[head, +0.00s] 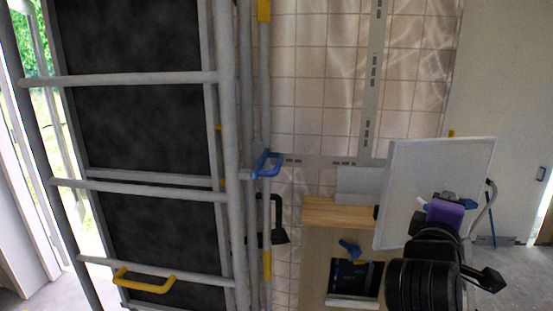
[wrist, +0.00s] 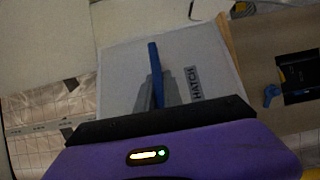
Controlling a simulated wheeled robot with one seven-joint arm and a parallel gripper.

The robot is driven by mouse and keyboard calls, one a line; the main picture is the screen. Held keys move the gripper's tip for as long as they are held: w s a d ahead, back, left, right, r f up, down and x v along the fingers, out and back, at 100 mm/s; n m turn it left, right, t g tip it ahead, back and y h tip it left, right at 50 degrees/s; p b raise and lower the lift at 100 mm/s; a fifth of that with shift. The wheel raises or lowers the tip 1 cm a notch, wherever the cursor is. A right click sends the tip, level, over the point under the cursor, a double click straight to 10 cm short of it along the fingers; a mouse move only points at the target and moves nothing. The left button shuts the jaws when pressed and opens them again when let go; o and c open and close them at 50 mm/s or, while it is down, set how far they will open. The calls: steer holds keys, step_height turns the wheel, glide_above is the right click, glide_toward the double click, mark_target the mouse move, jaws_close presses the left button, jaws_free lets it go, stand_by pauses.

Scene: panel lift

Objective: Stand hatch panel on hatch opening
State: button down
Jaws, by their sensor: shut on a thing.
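The hatch panel (head: 430,170) is a pale grey flat board, held raised and slightly tilted at the right in the head view. In the wrist view the panel (wrist: 205,63) carries the label HATCH and a blue handle (wrist: 153,60). My gripper (wrist: 157,92) is shut on that handle; its purple body covers the panel's near part. In the head view my gripper (head: 436,206) is in front of the panel. The hatch opening (head: 348,274) looks like the dark recess in a beige board, left of and below the panel. It also shows at the right in the wrist view (wrist: 302,82).
A blue latch (head: 350,248) sits at the recess's upper edge. A wooden block (head: 345,213) lies behind the board. A grey tubular frame (head: 228,150) with dark panels and a yellow handle (head: 143,281) fills the left. A tiled wall (head: 320,75) stands behind.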

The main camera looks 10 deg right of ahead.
mark_target(404, 244)
steer(key=w+a+f+n+t+y, duration=0.1)
steer(key=f, duration=0.2)
steer(key=w+a+f+n+t+y, duration=0.1)
steer(key=a+f, duration=0.1)
steer(key=f, duration=0.2)
steer(key=w+a+f+n+y, duration=0.1)
steer(key=f, duration=0.3)
steer(key=shift+w+a+t+y+b, duration=0.25)
steer(key=shift+a+t+y+b, duration=0.05)
steer(key=shift+t+y, duration=0.1)
steer(key=s+a+f+n+t+y, duration=0.1)
steer(key=s+a+f+n+y, duration=0.1)
steer(key=f, duration=0.8)
steer(key=s+a+f+n+y+b, duration=0.1)
steer(key=s+a+f+y, duration=0.3)
steer(key=f, duration=0.6)
steer(key=s+a+f+n+t+y, duration=0.1)
steer(key=s+a+f+n+y, duration=0.2)
steer(key=s+a+f, duration=0.3)
step_height(404, 244, down, 4)
steer(key=shift+s+a+t+b, duration=0.2)
steer(key=shift+a+t+b, duration=0.15)
steer(key=shift+a, duration=0.7)
